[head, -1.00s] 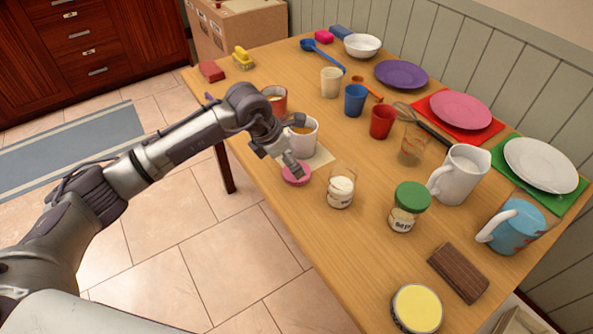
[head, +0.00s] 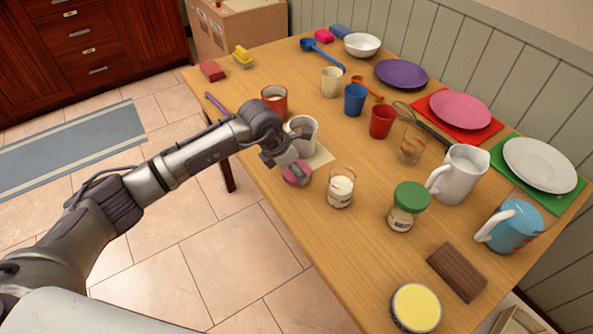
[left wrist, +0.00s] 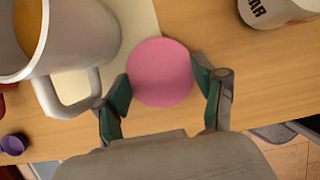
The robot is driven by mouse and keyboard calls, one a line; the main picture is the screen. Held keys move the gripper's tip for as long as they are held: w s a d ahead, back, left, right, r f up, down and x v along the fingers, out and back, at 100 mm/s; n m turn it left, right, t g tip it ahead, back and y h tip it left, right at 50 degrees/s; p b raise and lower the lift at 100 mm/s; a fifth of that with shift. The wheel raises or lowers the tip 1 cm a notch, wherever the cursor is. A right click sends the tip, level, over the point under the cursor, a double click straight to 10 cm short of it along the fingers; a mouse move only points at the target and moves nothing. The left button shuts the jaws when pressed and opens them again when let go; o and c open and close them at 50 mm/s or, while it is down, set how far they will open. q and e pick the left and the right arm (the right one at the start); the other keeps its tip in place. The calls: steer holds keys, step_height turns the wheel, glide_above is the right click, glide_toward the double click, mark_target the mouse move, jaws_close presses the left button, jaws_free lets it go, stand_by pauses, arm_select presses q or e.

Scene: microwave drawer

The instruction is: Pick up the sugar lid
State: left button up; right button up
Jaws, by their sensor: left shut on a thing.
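The pink round sugar lid (head: 296,174) is at the near left edge of the wooden table in the head view. My left gripper (head: 294,167) is on it. In the left wrist view the lid (left wrist: 161,73) sits between the two fingers of my left gripper (left wrist: 161,84), which touch its left and right sides. I cannot tell whether the lid is off the table. The open glass sugar jar (head: 341,188), with white contents, stands to the right of the lid; its labelled side also shows in the left wrist view (left wrist: 276,10). My right gripper is not in view.
A white mug (head: 303,133) stands close behind the gripper, on a pale mat (head: 321,156). A green-lidded jar (head: 408,205), a brown block (head: 457,271) and a yellow-topped round container (head: 416,307) stand farther right. The table's edge is just beside the lid.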

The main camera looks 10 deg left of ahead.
arm_select(q)
steer(key=shift+r, duration=0.1)
step_height(320, 180, up, 10)
steer(key=shift+b, duration=0.4)
